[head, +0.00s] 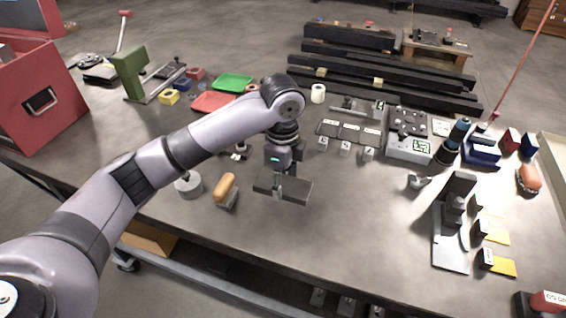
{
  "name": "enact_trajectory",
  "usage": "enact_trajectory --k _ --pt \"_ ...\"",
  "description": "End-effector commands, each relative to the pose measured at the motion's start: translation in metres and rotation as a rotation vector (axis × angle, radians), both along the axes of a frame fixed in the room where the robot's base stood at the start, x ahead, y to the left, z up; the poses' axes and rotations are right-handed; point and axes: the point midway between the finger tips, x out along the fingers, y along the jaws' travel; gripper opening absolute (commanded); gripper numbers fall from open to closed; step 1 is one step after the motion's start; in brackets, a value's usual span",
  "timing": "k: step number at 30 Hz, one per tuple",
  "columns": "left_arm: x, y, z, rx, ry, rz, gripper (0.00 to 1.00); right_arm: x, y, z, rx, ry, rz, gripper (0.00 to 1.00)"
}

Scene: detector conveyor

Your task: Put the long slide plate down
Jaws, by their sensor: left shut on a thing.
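The long slide plate (299,190) is a dark grey flat bar near the front middle of the workbench. My left gripper (279,188) points down and is shut on it near its middle, with a finger showing in front of its near edge. The plate looks about level. I cannot tell whether it touches the bench top or hangs just above it. My right gripper is not in view.
A wooden-handled brush (226,187) and a round grey weight (188,184) stand left of the plate. A grey stand (450,235) is at the right. Bench top (350,210) between plate and stand is clear. Dark rails (380,75) lie behind.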

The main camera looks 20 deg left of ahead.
Motion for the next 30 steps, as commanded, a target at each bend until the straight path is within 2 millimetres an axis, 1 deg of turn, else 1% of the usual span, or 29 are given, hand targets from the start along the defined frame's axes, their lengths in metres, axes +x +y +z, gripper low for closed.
enact_trajectory --k 1,6,9,17,24,27,30 --pt "0.0 0.0 -0.008 -0.001 0.0 0.001 0.0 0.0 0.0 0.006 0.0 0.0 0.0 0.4" --pt "0.0 0.0 -0.042 -0.002 -0.001 0.0 0.0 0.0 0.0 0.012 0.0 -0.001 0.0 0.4" --pt "0.001 0.0 -0.056 -0.002 -0.003 0.0 0.0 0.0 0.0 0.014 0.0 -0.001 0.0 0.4" --pt "0.001 0.0 -0.074 -0.002 -0.004 0.001 0.0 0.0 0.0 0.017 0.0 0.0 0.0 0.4" --pt "0.001 0.0 -0.104 -0.002 -0.003 0.001 0.0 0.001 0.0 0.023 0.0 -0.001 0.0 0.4" --pt "0.001 -0.001 -0.109 -0.003 -0.005 0.0 0.0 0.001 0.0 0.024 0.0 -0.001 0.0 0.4" --pt "0.002 -0.001 -0.11 -0.003 -0.006 -0.001 0.0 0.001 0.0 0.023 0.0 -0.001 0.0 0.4"
